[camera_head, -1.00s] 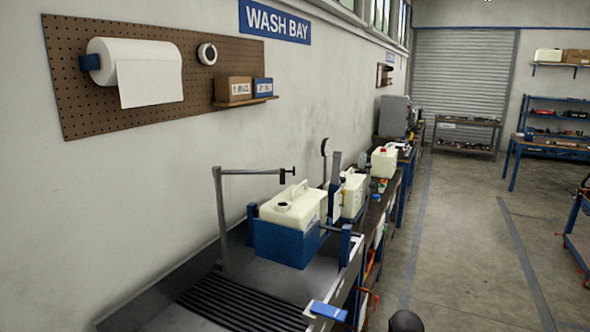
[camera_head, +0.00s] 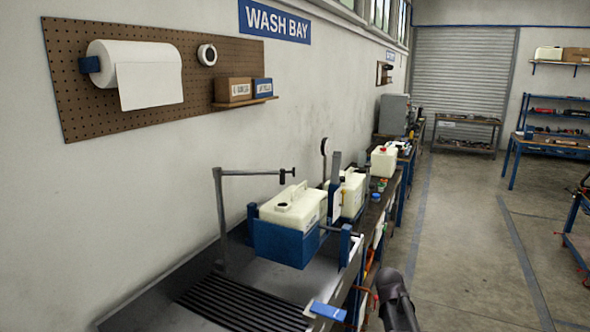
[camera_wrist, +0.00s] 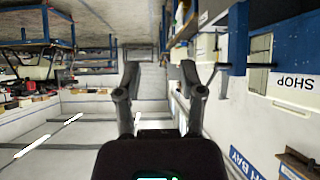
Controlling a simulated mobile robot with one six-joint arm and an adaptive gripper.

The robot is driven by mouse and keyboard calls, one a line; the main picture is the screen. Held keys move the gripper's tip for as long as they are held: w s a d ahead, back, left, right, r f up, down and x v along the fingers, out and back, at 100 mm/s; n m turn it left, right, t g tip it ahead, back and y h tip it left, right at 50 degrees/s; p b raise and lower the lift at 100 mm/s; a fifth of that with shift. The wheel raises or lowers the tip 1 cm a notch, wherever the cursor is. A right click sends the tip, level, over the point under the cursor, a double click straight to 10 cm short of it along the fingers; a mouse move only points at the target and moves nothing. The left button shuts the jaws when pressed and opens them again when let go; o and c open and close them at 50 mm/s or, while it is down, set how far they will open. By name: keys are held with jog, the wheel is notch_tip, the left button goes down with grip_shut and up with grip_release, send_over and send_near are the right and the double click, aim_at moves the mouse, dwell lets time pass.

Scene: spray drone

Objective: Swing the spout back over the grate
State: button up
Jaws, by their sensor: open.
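The spout (camera_head: 255,172) is a grey horizontal tube on an upright post at the back of the wash bench. Its dark tip (camera_head: 288,175) points right, above a white tank (camera_head: 298,207) in a blue holder (camera_head: 285,243). The slotted dark grate (camera_head: 240,305) lies in the bench top, in front of and below the spout. My gripper (camera_wrist: 158,80) shows in the wrist view with its two fingers spread and nothing between them. In the head view only a dark part of my arm shows, at the bottom right of the bench. The fingertips are hidden there.
A blue-handled lever (camera_head: 328,310) sits at the bench's front edge by the grate. More white containers (camera_head: 383,160) stand farther along the bench. The aisle floor (camera_head: 460,240) on the right is clear. A pegboard (camera_head: 200,55) with a paper roll hangs on the wall.

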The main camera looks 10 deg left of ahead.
jog(key=w+a+r+t, duration=0.2)
jog(key=w+r+t, duration=0.2)
jog(key=w+r, duration=0.5)
jog(key=n+g+y+p, duration=0.3)
jog(key=n+g+y, duration=0.2)
jog(key=n+y, duration=1.45)
send_near(294, 168)
jog(key=shift+d+f+m+y, duration=0.45)
jog(key=shift+f+m+y, duration=0.15)
jog(key=shift+f, duration=0.25)
jog(key=shift+d+f+m+y, duration=0.4)
jog(key=shift+f+m+y, duration=0.2)
jog(key=shift+f, duration=0.25)
jog(key=shift+d+f+m+y, duration=0.45)
jog(key=shift+f+m+y, duration=0.15)
jog(key=shift+f, duration=0.2)
jog(key=p+x, duration=0.5)
jog(key=x, duration=0.8)
jog(key=shift+w+a+r, duration=0.15)
jog(key=shift+a+r, duration=0.1)
jog(key=shift+r, duration=0.1)
